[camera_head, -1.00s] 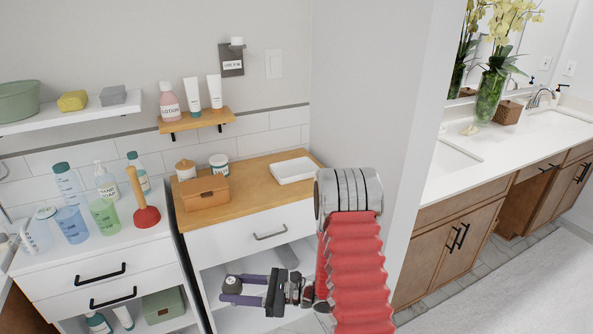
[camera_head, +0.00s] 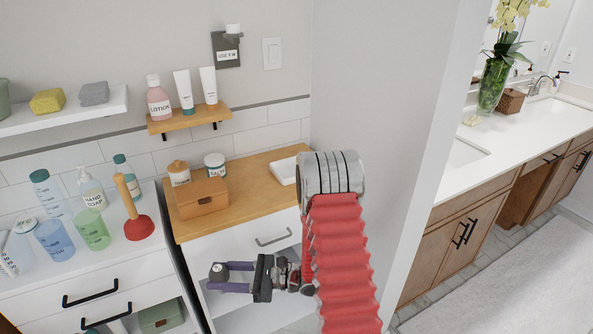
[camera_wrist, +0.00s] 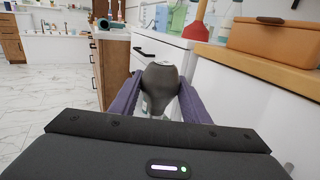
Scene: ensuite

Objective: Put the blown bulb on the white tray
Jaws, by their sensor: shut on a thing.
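My gripper (camera_head: 228,272) is shut on a dark grey bulb (camera_head: 217,273), held between its purple fingers. In the wrist view the bulb (camera_wrist: 160,80) shows its rounded dark end between the fingers. In the head view the gripper is in front of the white cabinet, below its wooden top. The white tray (camera_head: 284,172) lies on that wooden top at the right rear. My arm hides its right part. The tray is not seen in the wrist view.
On the wooden top (camera_head: 239,199) are an orange-brown box (camera_head: 202,198) and two jars, left of the tray. A white dresser with bottles and a red plunger (camera_head: 138,227) stands to the left. A wall edge rises at the right. Bare wood lies before the tray.

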